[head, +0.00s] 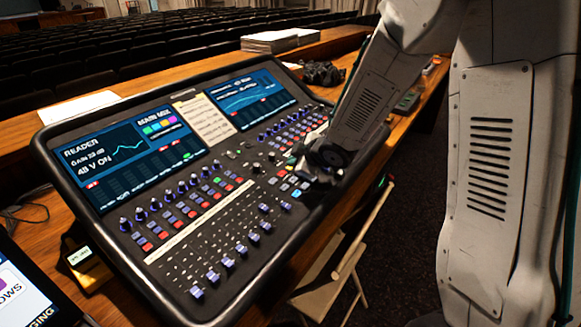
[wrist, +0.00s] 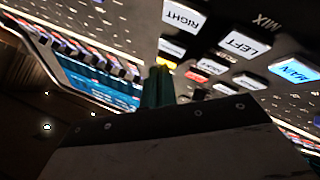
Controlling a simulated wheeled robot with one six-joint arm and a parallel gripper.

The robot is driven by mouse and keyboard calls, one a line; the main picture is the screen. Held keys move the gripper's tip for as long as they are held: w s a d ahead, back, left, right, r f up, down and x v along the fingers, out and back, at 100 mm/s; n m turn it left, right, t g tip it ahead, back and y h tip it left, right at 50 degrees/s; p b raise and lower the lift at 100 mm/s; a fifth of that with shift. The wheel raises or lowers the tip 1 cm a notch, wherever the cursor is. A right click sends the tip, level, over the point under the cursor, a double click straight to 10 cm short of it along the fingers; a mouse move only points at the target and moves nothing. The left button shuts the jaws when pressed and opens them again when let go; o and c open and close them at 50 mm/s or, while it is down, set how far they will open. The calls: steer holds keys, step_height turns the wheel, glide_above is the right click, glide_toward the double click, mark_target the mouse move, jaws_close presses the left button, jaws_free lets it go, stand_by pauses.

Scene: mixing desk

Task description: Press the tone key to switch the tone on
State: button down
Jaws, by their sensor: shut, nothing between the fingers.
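The mixing desk (head: 150,262) lies on the wooden table with its screens lit. A cluster of small coloured keys (head: 285,187) sits right of its middle. My gripper (head: 303,172) is low over this cluster, partly hidden by my wrist. In the wrist view my gripper (wrist: 158,84) is shut and empty, its fingers among the keys. White keys marked RIGHT (wrist: 181,14) and LEFT (wrist: 243,42) and a blue-lit MAIN key (wrist: 295,70) are upside down there. A yellow key (wrist: 167,62) and a red key (wrist: 196,76) are near the fingertips. I cannot read which is the tone key or tell contact.
Rows of faders (head: 228,262) and knobs lie left of the key cluster. A clipped paper sheet (head: 205,118) stands between the two screens. Paper stacks (head: 270,40) are behind the desk. A folding chair (head: 335,275) stands in front of the table.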

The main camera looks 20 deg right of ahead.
stand_by(0.4)
steer(key=shift+d+r, duration=0.1)
steer(key=shift+r, duration=0.6)
steer(key=shift+s+d+r, duration=0.1)
steer(key=shift+s+r, duration=0.05)
steer(key=shift+r, duration=1.1)
steer(key=shift+s+d+r, duration=0.1)
steer(key=shift+s+r, duration=0.05)
steer(key=shift+r, duration=1.1)
